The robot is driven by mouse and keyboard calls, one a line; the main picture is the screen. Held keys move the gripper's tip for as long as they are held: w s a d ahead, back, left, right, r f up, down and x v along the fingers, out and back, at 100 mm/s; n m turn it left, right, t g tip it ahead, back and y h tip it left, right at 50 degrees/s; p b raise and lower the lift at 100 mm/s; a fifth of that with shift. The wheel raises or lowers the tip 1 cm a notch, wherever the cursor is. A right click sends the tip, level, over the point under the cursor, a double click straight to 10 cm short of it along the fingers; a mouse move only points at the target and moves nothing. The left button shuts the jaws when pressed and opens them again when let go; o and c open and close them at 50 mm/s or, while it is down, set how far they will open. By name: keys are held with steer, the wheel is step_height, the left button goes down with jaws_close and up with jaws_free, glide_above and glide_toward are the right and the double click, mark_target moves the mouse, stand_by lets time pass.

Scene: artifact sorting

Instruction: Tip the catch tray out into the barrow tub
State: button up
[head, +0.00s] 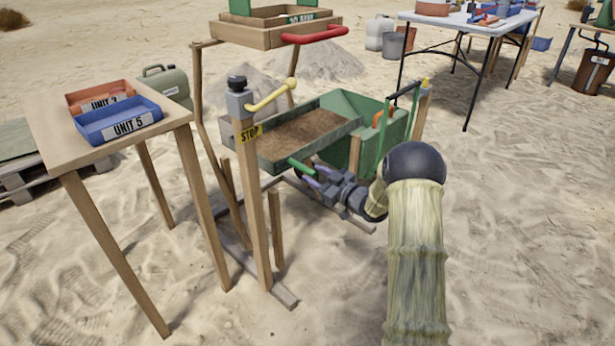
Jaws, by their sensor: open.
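The catch tray (262,158) is a shallow grey-green tray filled with brown soil (305,130). It sits in the wooden frame and looks roughly level. A green handle (301,167) sticks out from its near side. The green barrow tub (352,102) stands just behind and to the right of the tray, partly hidden by it. I cannot see the tub's inside floor. My gripper (312,179) has purple fingers and is open beside the end of the green handle. I cannot tell whether the fingers touch it.
A sieve (262,34) with a red handle (314,35) is above. A wooden table (150,135) with blue (118,120) and orange trays is left.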

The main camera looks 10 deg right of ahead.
mark_target(307, 170)
steer(key=shift+b+x, duration=0.55)
steer(key=shift+x, duration=1.4)
steer(key=shift+s, duration=0.1)
jaws_close()
steer(key=shift+r, duration=0.1)
